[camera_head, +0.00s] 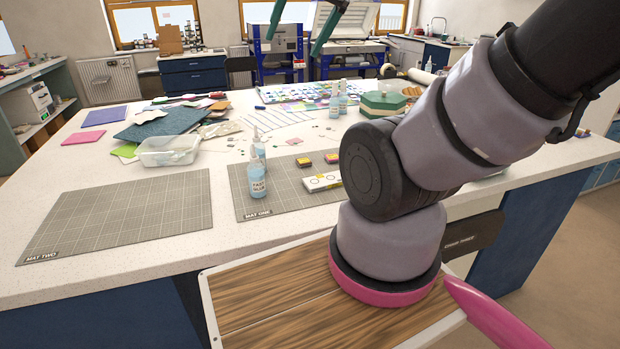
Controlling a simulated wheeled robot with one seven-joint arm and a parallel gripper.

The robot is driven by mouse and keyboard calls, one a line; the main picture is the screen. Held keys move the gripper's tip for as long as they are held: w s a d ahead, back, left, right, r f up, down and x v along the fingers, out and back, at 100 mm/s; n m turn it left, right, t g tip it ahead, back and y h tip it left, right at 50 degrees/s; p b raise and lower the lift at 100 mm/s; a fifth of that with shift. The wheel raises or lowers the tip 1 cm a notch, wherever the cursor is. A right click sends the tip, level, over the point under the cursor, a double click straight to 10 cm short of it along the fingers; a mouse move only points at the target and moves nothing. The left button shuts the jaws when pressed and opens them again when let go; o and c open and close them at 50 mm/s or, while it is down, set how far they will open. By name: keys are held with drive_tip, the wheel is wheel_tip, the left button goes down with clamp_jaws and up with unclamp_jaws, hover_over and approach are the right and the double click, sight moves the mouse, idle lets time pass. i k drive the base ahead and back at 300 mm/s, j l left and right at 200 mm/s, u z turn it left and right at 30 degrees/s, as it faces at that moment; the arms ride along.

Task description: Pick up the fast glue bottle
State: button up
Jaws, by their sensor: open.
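The fast glue bottle (256,182), clear with pale blue liquid and a label reading "FAST GLUE", stands upright on the left part of the mat marked MAT ONE (290,207). A similar bottle (259,152) stands just behind it, its lower part hidden and its label not readable. My gripper (291,46) shows only as two green fingers at the top edge of the picture. They are spread apart, with nothing seen between them, high and well away from the bottle. The rest of the gripper is out of view.
A white box (322,182) and small yellow boxes lie right of the bottle. A clear tub (168,152) stands to the left, behind the bare MAT TWO (125,215). More bottles (334,106) and a green lidded box (383,104) stand farther back. My arm hides the table's right part.

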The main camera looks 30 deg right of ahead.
sight(254, 169)
drive_tip(key=k+l+u, duration=0.4)
drive_tip(key=k+l, duration=0.25)
drive_tip(key=k, duration=0.15)
